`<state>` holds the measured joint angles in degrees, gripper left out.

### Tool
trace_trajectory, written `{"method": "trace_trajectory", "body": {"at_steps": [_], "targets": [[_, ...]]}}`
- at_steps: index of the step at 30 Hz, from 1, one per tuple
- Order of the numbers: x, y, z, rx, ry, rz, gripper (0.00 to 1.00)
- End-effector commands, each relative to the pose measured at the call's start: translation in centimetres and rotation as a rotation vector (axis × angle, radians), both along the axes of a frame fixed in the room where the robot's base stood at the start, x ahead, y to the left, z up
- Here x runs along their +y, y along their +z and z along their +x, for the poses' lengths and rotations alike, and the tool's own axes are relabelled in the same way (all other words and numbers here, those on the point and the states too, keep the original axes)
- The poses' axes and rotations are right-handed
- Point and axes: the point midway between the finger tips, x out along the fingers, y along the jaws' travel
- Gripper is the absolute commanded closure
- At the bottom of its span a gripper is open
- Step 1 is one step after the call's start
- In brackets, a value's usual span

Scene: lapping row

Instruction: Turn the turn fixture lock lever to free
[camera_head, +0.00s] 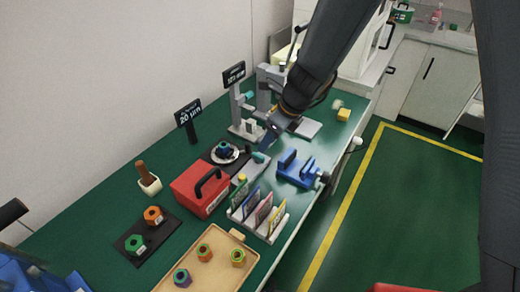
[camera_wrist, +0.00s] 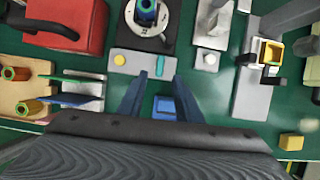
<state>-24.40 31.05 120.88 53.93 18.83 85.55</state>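The turn fixture (camera_head: 225,152) is a round pale dial on a black plate, with a blue hex piece on it. It also shows at the top of the wrist view (camera_wrist: 150,32). Beside it is a grey plate (camera_wrist: 138,72) with a yellow button (camera_wrist: 119,59) and a short teal lever (camera_wrist: 160,66), which looks like the lock lever. The lever (camera_head: 259,157) also shows in the head view. My gripper (camera_wrist: 157,78) is open, and nothing is seen held. In the wrist view the lever appears just past the fingertips, between their lines; contact cannot be told.
A red box with a black handle (camera_head: 200,190) stands left of the plate. A blue vise (camera_head: 296,168) lies to the right, partly seen below my fingers. A rack of coloured cards (camera_head: 258,212) is in front. Grey stands (camera_head: 246,125) and a yellow block (camera_head: 344,114) stand farther back.

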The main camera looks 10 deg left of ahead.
Motion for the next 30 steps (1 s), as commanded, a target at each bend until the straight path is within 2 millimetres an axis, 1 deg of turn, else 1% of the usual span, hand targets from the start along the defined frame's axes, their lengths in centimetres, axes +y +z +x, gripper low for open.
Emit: {"method": "trace_trajectory", "body": {"at_steps": [5,12,15,21,28,29,30], "targets": [[0.8,-1.7,0.3,0.01,-0.025,0.005,0.69],[2.1,-5.1,0.8,0.009,-0.02,0.004,0.69],[2.5,-6.2,1.0,0.007,-0.02,0.004,0.69],[2.9,-7.2,1.2,0.006,-0.02,0.005,0.69],[2.9,-7.2,1.2,0.005,-0.019,0.004,0.69],[2.9,-7.2,1.2,0.005,-0.019,0.004,0.7],[2.9,-7.2,1.2,0.005,-0.019,0.004,0.77]]}}
